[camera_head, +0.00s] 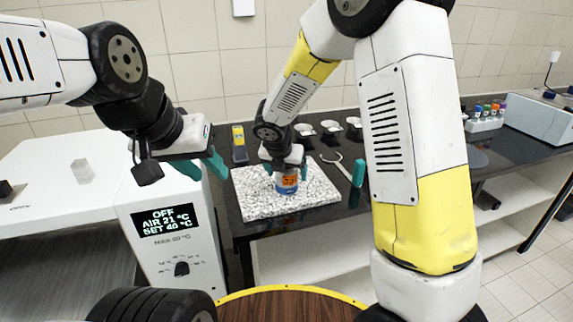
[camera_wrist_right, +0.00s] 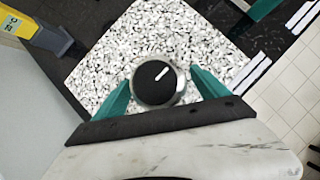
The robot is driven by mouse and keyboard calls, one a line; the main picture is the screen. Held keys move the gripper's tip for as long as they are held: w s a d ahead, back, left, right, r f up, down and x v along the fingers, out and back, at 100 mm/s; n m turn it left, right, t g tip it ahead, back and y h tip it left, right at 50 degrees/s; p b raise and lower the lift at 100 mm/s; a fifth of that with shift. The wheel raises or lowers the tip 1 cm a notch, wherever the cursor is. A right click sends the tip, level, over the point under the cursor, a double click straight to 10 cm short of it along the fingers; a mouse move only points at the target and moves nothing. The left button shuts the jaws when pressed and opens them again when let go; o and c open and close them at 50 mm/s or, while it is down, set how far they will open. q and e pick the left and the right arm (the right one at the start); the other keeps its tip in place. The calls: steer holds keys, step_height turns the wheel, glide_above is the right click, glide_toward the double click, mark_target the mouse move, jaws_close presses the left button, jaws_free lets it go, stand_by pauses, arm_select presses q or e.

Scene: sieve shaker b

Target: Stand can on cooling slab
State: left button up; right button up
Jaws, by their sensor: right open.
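The can (camera_head: 287,184) is blue with an orange label and stands upright on the speckled white cooling slab (camera_head: 255,205). In the right wrist view the can shows its round black top (camera_wrist_right: 158,84) with a white mark, and the speckled slab (camera_wrist_right: 105,65) lies beneath it. My right gripper (camera_head: 285,170) is open, with one finger on each side of the can; in the right wrist view its teal fingers (camera_wrist_right: 160,92) flank the can with small gaps. My left gripper (camera_head: 206,168) hangs over the white oven at the left, away from the can; its opening is hard to judge.
A yellow and grey device (camera_head: 239,143) stands behind the slab; it also shows in the right wrist view (camera_wrist_right: 38,36). Several small dark-and-white items (camera_head: 330,129) stand at the back of the black bench. The white oven (camera_head: 165,255) borders the slab's left. A tube rack (camera_head: 485,122) stands far right.

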steer(key=shift+s+r, duration=0.1)
steer(key=shift+r, duration=0.35)
steer(key=v, duration=1.1)
steer(key=s+d+r+m+y, duration=0.1)
steer(key=s+d+m, duration=0.4)
steer(key=m, duration=0.5)
steer(key=s+d+r+m+y, duration=0.1)
steer(key=s+d+r+m, duration=0.3)
steer(key=s+m, duration=0.5)
steer(key=s+d+r+m+y, duration=0.1)
steer(key=s+d+r+m, duration=0.2)
steer(key=m, duration=1)
steer(key=s+d, duration=0.3)
steer(key=s, duration=0.1)
steer(key=shift+d+y, duration=0.35)
steer(key=shift+y, duration=0.05)
